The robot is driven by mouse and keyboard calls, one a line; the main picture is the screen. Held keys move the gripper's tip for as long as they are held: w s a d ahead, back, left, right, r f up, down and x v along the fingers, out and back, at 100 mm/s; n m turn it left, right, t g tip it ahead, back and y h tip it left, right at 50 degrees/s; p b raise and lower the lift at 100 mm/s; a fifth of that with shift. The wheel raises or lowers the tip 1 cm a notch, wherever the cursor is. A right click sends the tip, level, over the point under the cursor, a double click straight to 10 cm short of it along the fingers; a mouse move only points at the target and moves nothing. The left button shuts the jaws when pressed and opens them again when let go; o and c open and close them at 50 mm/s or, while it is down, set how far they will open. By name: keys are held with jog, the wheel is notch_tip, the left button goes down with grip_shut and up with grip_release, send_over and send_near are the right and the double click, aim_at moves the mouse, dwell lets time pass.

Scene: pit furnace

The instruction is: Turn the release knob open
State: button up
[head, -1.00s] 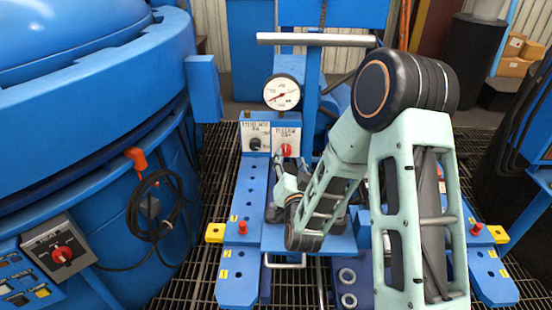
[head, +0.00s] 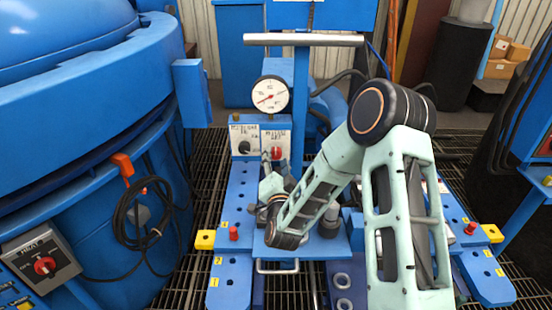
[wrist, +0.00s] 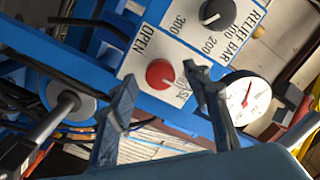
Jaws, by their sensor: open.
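The release knob (wrist: 160,74) is a red round knob on a white plate with OPEN and a partly hidden CLOSE label. It shows in the head view (head: 276,154), partly behind my gripper. My gripper (wrist: 162,80) is open and faces the plate. In the wrist view, one finger is at the knob's lower left and the other at its right, covering part of the CLOSE lettering. The knob appears between the fingertips. I cannot tell whether they touch it or which way the knob is set.
A black relief knob (wrist: 213,12) sits beside the release knob on its own plate. A round pressure gauge (head: 270,95) stands just above the panel. A T-shaped bar (head: 303,39) rises behind. The blue furnace (head: 90,110) fills the left side.

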jog(key=shift+w, duration=0.7)
jog(key=c, duration=1.1)
jog(key=shift+c, duration=0.2)
